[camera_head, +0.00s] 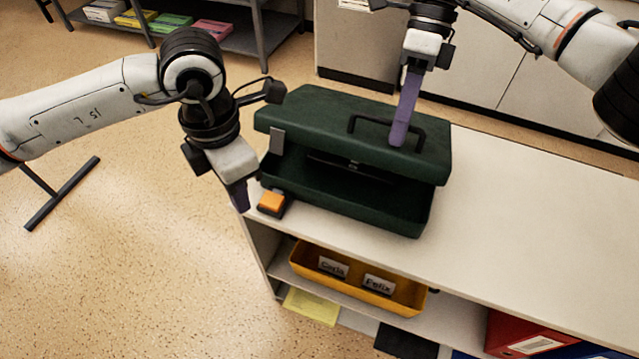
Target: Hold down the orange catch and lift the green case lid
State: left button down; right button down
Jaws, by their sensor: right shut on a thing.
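The dark green case (345,200) stands on the white shelf top. Its green lid (330,118) is raised a little at the front, with a dark gap between lid and base. The orange catch (271,202) sits in a black housing at the case's front left corner. My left gripper (241,196) points down just left of the catch, and I see no contact with it. Whether its purple fingers are open or shut is unclear. My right gripper (399,138) is shut on the black handle (364,120) on top of the lid.
The white shelf top (540,220) is clear to the right of the case. Below, a yellow tray (305,258) with name labels and a red binder (515,335) sit on the shelf. White cabinets (475,65) stand behind. Open floor lies left.

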pick_arm(q)
jog(key=shift+r+p, duration=0.3)
jog(key=shift+r, duration=0.05)
pick_arm(e)
jog(key=shift+w+d+r+g, duration=0.3)
jog(key=shift+w+r, duration=0.25)
jog(key=shift+r, duration=0.1)
pick_arm(q)
jog(key=shift+a+r, duration=0.1)
jog(key=shift+r, duration=0.05)
pick_arm(e)
jog(key=shift+w+d+r, duration=0.1)
jog(key=shift+r, duration=0.05)
